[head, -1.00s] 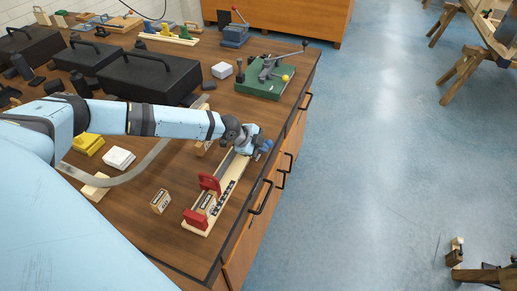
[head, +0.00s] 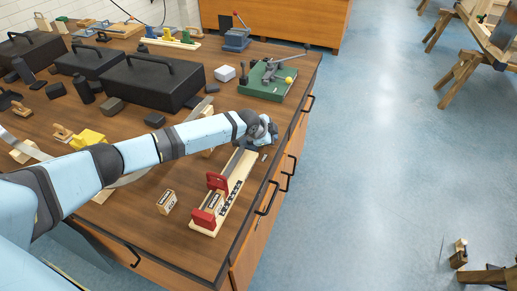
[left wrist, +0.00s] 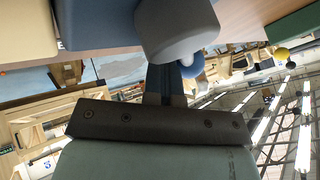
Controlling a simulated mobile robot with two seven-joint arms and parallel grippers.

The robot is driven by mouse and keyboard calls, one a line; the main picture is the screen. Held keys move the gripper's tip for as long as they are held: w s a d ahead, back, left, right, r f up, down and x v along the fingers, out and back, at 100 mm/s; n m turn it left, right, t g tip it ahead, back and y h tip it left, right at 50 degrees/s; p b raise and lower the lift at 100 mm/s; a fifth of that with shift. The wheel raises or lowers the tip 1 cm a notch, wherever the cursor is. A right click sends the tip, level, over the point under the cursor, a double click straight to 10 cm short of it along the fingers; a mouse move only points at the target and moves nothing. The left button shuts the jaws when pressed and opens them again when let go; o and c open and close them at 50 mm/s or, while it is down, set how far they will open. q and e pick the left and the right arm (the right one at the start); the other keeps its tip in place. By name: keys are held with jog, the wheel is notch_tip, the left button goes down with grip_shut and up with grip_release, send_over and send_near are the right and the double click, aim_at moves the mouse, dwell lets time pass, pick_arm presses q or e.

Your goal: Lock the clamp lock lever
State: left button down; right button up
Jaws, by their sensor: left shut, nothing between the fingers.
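A green board (head: 265,92) near the bench's right edge carries a grey metal clamp (head: 268,72). Its long lever (head: 290,59) slants up to the right to a dark knob, and a yellow ball (head: 288,80) sits beside it. The board's edge (left wrist: 296,30) and the yellow ball (left wrist: 281,54) show in the left wrist view. My left gripper (head: 266,138) is shut and empty, apart from this clamp, on its near side, over the far end of a long wooden fixture (head: 238,170). A blue and grey part there is close to the fingers; contact is unclear. My right gripper is out of view.
Two red blocks (head: 217,181) stand on the fixture, and a small labelled box (head: 166,202) lies left of it.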

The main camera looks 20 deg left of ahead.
pick_arm(q)
jog(key=shift+w+a+r, duration=0.15)
jog(key=shift+w+a, duration=0.35)
jog(key=shift+w, duration=0.1)
jog(key=shift+w+a+p, duration=0.15)
jog(key=shift+p, duration=0.2)
jog(key=n+y, duration=0.1)
jog(key=w+a+n+y+p, duration=0.1)
jog(key=n, duration=0.1)
jog(key=shift+a+t, duration=0.2)
jog(key=shift+t, duration=0.2)
jog(key=shift+w+a+p, duration=0.2)
jog(key=shift+a+p, duration=0.1)
jog(key=shift+a, duration=0.15)
jog(key=shift+r, duration=0.1)
jog(key=shift+r, duration=0.1)
jog(key=v, duration=1.3)
jog(key=shift+s+b, duration=0.3)
jog(key=shift+s, duration=0.05)
